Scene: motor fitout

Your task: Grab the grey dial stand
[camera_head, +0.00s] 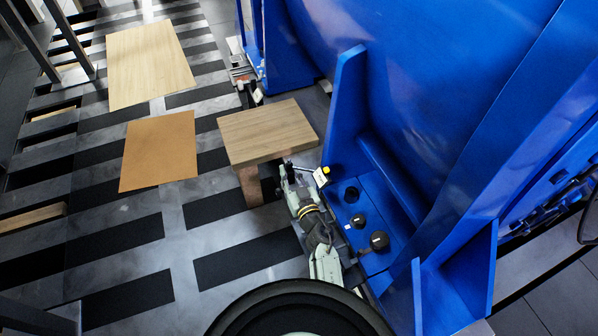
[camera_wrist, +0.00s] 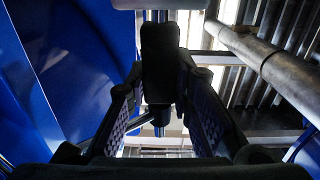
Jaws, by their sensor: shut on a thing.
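The dial stand shows in the wrist view as a dark grey upright block (camera_wrist: 160,65) with a bright metal rod above it and a small arm with a round end below. My gripper (camera_wrist: 160,90) has its two padded fingers on either side of the block, shut on it. In the head view, my gripper (camera_head: 289,172) is small, by the right front corner of the wooden stool and left of the blue motor foot. A small white and yellow dial (camera_head: 321,176) on a thin rod sticks out to its right. The stand's base is hard to make out.
The wooden stool (camera_head: 265,131) stands close by. The large blue motor housing (camera_head: 430,80) fills the right, with dark bolts (camera_head: 379,240) on its foot. Two flat boards (camera_head: 160,150) (camera_head: 148,62) lie on the slotted floor at left, with free room around them.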

